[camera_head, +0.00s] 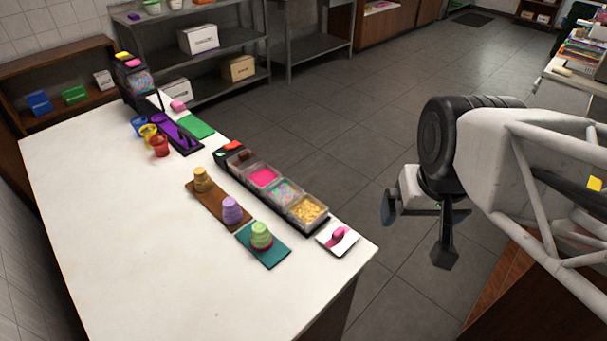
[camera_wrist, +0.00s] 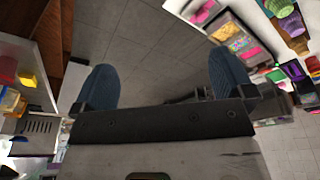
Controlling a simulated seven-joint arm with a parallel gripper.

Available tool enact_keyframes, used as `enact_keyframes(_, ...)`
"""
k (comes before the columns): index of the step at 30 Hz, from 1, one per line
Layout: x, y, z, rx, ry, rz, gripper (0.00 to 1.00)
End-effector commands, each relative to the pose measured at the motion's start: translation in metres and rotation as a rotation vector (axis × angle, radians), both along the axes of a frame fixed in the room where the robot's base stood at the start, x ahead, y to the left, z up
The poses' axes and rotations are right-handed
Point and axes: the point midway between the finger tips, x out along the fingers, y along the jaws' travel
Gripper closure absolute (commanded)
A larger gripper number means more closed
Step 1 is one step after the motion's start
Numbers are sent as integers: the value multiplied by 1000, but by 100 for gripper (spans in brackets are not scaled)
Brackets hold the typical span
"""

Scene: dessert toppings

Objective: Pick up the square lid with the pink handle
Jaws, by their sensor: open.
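The white square lid with the pink handle (camera_head: 338,238) lies flat at the near right corner of the white counter (camera_head: 150,270) in the head view. It also shows at the top edge of the wrist view (camera_wrist: 204,12), partly cut off. My gripper (camera_head: 416,234) is open and empty, off the counter to the right of the lid and above the floor. Its two blue-grey fingers (camera_wrist: 162,68) are wide apart in the wrist view, with only floor between them.
A black topping tray (camera_head: 283,204) with several compartments stands just behind the lid. A teal mat (camera_head: 278,257) with a green cup (camera_head: 261,236) lies left of it. A brown board (camera_head: 215,208) holds more cups. Another pink item (camera_head: 178,105) sits at the far end.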

Motion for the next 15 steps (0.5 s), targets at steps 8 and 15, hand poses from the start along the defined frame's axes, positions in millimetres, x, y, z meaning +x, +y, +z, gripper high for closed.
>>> enact_keyframes(8,1,1,-1,1,0,5,0)
enact_keyframes(15,16,10,-15,22,1,98,0)
